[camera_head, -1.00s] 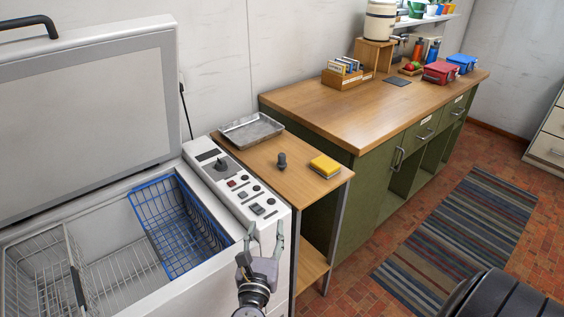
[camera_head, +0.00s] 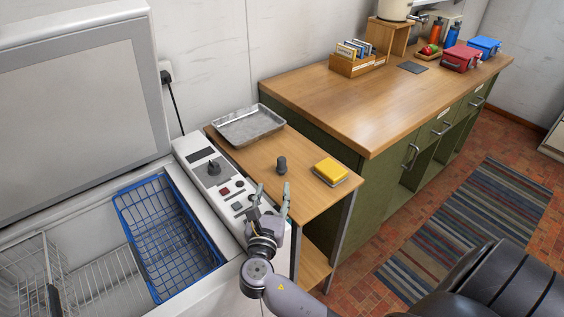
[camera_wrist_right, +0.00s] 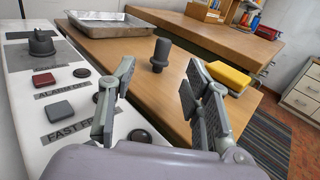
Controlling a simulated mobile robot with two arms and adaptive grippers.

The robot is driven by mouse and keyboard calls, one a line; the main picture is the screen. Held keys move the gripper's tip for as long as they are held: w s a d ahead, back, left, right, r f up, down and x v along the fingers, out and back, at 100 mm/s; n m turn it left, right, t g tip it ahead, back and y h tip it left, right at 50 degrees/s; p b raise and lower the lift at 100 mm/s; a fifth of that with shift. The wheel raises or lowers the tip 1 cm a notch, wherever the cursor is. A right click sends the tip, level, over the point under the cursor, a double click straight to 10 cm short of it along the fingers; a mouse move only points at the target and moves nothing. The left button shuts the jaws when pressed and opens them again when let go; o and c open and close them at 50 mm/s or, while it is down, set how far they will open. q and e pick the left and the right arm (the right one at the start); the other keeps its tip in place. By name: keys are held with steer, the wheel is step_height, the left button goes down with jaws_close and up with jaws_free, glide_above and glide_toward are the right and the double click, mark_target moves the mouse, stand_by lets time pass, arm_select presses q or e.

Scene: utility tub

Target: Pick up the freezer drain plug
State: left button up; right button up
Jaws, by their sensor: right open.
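The freezer drain plug (camera_head: 281,165) is a small dark grey plug with a knob-like top. It stands upright on the small wooden side table (camera_head: 256,157) beside the freezer. My right gripper (camera_head: 272,192) is open and empty, just on the near side of the plug and apart from it. In the right wrist view the plug (camera_wrist_right: 160,54) shows beyond and between the two open fingers (camera_wrist_right: 155,92). My left gripper is not in view.
A metal tray (camera_head: 248,125) lies behind the plug, and a yellow sponge (camera_head: 330,171) lies to its right. The freezer's control panel (camera_head: 218,180) with knob and buttons is on the left. The open freezer holds a blue wire basket (camera_head: 165,235).

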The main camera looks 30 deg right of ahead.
mark_target(281, 164)
steer(key=x, duration=0.7)
steer(key=shift+w+d+p, duration=0.1)
steer(key=shift+d+p, duration=0.05)
steer(key=shift+p, duration=0.25)
steer(key=shift+w+d, duration=0.3)
steer(key=shift+w, duration=0.1)
steer(key=shift+w+d, duration=0.15)
steer(key=shift+d, duration=0.1)
steer(key=p+x, duration=0.1)
steer(key=x, duration=0.3)
steer(key=shift+d+f, duration=0.15)
steer(key=shift+d, duration=0.2)
steer(key=shift+w+d, duration=0.1)
steer(key=shift+c, duration=0.6)
jaws_close()
